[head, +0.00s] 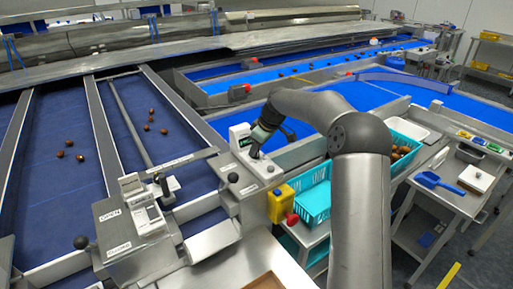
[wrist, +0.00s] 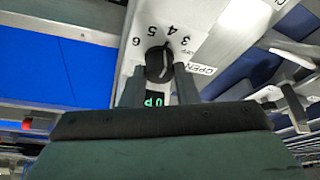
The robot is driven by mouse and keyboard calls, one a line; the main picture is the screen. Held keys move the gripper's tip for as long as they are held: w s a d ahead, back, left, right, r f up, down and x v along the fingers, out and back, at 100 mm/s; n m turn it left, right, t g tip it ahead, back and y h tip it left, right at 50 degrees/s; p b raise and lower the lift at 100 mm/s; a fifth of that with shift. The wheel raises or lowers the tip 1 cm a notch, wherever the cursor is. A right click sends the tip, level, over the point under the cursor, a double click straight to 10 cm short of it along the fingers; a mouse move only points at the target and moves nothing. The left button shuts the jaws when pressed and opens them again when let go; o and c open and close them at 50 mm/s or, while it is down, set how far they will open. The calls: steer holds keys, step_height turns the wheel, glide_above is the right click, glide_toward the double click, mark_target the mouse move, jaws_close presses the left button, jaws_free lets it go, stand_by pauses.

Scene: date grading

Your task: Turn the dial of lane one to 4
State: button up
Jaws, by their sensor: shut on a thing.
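The black dial (wrist: 157,60) sits on a pale panel in the wrist view, with the numbers 6, 5, 4 and 3 printed in an arc around its far side. My gripper (wrist: 158,72) has one finger on each side of the dial and is shut on it. A small lit green display (wrist: 153,102) lies just below the dial, partly hidden by my gripper. In the head view my gripper (head: 256,148) reaches down to the white control box (head: 240,134), and the dial is hidden there.
An OPEN label (wrist: 203,69) is beside the dial panel. Blue lanes with several dates lie left; a turquoise crate (head: 313,203) is right.

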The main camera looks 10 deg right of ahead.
steer(key=o, duration=1)
steer(key=b+v, duration=0.2)
steer(key=v, duration=1.5)
steer(key=shift+r+b, duration=0.2)
steer(key=shift+b, duration=0.15)
steer(key=shift+s, duration=0.1)
